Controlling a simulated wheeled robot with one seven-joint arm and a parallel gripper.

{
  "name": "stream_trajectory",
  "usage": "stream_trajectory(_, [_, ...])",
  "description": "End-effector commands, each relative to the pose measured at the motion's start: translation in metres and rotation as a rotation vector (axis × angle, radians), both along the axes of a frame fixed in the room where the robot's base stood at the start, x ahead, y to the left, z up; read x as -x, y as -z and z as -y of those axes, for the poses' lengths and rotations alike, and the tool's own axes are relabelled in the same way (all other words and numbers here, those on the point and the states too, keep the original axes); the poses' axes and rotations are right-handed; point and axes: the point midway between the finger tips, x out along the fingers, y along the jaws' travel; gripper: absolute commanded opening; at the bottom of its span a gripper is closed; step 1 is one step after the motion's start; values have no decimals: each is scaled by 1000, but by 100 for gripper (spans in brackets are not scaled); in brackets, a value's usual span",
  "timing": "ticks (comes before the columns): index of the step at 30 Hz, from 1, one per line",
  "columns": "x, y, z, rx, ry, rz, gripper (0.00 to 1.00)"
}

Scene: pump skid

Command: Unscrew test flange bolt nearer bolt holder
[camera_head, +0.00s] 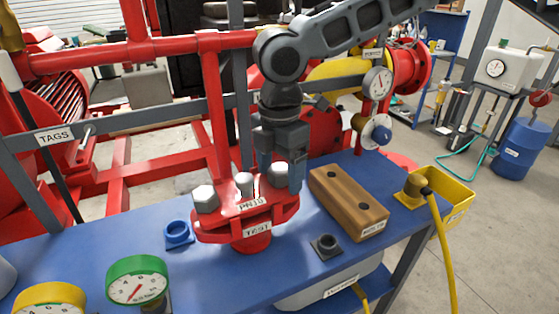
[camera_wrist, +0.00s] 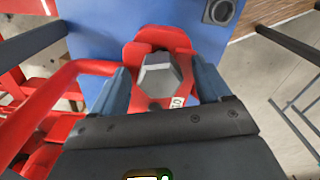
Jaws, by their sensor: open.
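The red test flange (camera_head: 250,229) stands on the blue table and carries grey hex-headed bolts. One bolt (camera_head: 205,198) is at its left, and a smaller grey head (camera_head: 244,183) shows near the back middle. The bolt nearer the bolt holder (camera_head: 279,171) is at the right. My gripper (camera_head: 281,178) points down over this right bolt, with one finger on each side. In the wrist view, the bolt's hex head (camera_wrist: 160,75) lies between the open fingers, with a narrow gap at each side. The wooden bolt holder (camera_head: 350,201), with two dark holes, lies right of the flange.
A blue ring (camera_head: 178,235) and a dark square fitting (camera_head: 326,246) lie on the table (camera_head: 210,272). Gauges (camera_head: 138,280) stand at the front left. A yellow bin (camera_head: 447,195) with a yellow hose is at the right. Red pipework (camera_head: 150,52) rises behind the flange.

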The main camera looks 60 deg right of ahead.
Motion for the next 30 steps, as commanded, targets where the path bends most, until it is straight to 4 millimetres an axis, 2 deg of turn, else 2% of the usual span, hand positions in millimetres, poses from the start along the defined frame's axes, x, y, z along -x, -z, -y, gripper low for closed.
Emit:
stream_trajectory(6, [0,0,0,0,0,0,76])
stream_trajectory(25, [0,0,0,-1,0,0,16])
stream_trajectory(26, [0,0,0,-1,0,0,46])
stream_trajectory(30, [0,0,0,-1,0,0,33])
